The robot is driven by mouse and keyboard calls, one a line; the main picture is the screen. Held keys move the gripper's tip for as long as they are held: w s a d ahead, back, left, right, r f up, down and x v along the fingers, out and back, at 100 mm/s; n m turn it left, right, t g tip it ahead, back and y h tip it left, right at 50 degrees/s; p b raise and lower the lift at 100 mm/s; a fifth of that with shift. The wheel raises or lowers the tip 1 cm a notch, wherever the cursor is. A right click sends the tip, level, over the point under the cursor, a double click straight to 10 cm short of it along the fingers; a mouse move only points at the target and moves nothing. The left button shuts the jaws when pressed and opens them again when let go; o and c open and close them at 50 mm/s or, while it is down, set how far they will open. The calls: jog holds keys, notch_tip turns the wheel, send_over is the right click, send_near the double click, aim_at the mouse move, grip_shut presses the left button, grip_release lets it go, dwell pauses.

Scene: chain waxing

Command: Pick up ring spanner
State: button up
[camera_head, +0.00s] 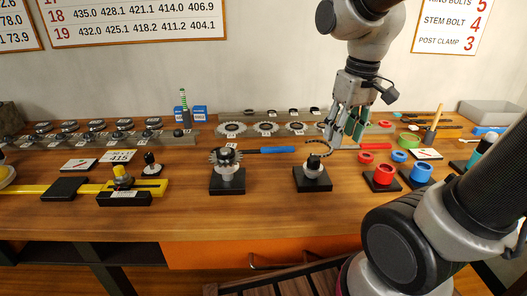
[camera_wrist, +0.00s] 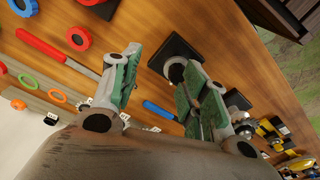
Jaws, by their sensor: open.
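My gripper (camera_head: 345,130) hangs fingers-down over the right-centre of the bench, open with nothing between its green-padded fingers. The wrist view shows the same spread fingers (camera_wrist: 154,66) with wood bench top between them. No tool is clearly recognisable as the ring spanner. A blue-handled tool (camera_head: 265,150) lies left of my gripper; its handle also shows in the wrist view (camera_wrist: 158,110). A red-handled tool (camera_head: 375,147) lies close below and right of my gripper; it shows in the wrist view (camera_wrist: 40,45) left of the fingers. My fingers partly hide that area.
Two black stands (camera_head: 227,182) (camera_head: 312,180) hold small parts in front of my gripper. Sprockets (camera_head: 265,128) lie behind. Small dark tools (camera_head: 447,127) lie back right. The front bench strip is clear.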

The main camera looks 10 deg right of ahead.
aim_at(266, 148)
jog(key=w+a+f+n, duration=0.2)
jog(key=w+a+n, duration=0.1)
jog(key=w, duration=0.2)
jog(key=w+a+f+n+g, duration=0.1)
jog(key=w+a+f+n, duration=0.2)
jog(key=w, duration=0.3)
jog(key=w+a+f+n+g, duration=0.1)
jog(key=w+a+f+n, duration=0.1)
jog(key=w+a, duration=0.3)
jog(key=shift+w+f+n, duration=0.2)
jog(key=shift+w+n, duration=0.2)
jog(key=shift+w, duration=0.05)
jog(key=w+n, duration=0.1)
jog(key=w+r+n, duration=0.1)
jog(key=w+a, duration=0.1)
jog(key=shift+w+r+n+t, duration=0.15)
jog(key=shift+r+n+t, duration=0.15)
jog(key=shift+n+t, duration=0.1)
jog(key=shift+w+a+r+n, duration=0.1)
jog(key=shift+r+n, duration=0.05)
jog(key=shift+n, duration=0.45)
jog(key=shift+f+n, duration=0.3)
jog(key=shift+n, duration=0.2)
jog(key=f, duration=0.7)
jog(key=shift+a+f, duration=0.2)
jog(key=shift+a, duration=0.1)
grip_shut()
